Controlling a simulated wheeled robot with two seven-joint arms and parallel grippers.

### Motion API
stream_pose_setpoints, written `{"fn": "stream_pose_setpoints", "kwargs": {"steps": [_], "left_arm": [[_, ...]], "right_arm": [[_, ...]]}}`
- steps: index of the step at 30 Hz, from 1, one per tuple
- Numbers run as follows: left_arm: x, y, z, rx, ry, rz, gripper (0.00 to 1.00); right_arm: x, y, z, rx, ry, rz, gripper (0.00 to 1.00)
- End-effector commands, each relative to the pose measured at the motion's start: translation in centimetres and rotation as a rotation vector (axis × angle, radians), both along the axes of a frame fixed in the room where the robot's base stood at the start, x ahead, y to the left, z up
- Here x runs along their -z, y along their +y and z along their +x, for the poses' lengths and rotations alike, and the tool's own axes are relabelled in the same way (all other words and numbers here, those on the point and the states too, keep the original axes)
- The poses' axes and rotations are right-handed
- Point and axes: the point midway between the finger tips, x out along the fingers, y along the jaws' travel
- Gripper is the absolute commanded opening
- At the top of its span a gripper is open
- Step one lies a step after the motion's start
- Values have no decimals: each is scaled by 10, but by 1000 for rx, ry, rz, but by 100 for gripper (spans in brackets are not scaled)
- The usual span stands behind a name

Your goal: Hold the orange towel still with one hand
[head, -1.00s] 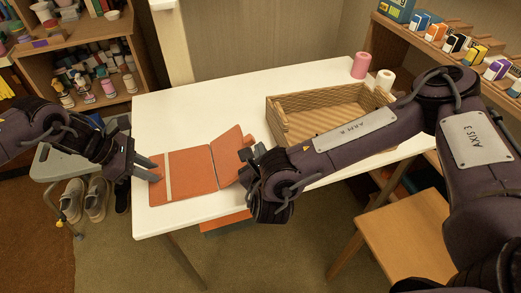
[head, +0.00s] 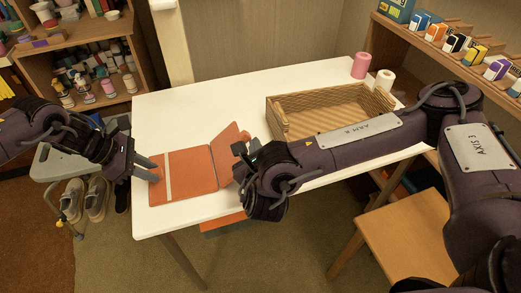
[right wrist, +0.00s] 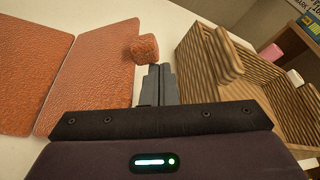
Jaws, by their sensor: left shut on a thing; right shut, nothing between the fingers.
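The orange towel (head: 188,172) lies on the white table near its left front corner, with a pale stripe near its left end and a crease across it. My left gripper (head: 150,168) is shut on the towel's left edge. My right gripper (head: 243,149) is shut and empty at the towel's right end. My right arm hides part of that end. In the right wrist view, the shut fingers (right wrist: 161,84) are right of the flat towel (right wrist: 95,75), just below a small orange lump (right wrist: 142,49); I cannot tell if the lump is part of the towel.
An open wicker basket (head: 335,106) stands on the table beyond my right arm. A pink roll (head: 361,65) and a white roll (head: 385,79) stand behind it. The white tabletop (head: 215,95) behind the towel is clear. A wooden stool (head: 405,232) is at the right front.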

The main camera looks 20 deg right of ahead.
Motion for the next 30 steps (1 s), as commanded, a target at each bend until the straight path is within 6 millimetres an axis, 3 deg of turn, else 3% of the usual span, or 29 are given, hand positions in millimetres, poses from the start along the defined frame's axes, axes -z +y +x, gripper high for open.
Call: {"fn": "stream_pose_setpoints", "kwargs": {"steps": [18, 30], "left_arm": [[4, 2, -1, -2, 6, 6, 0], [4, 2, -1, -2, 6, 6, 0]], "right_arm": [[-47, 56, 2, -1, 1, 3, 0], [-59, 103, 4, 0, 0, 0, 0]]}}
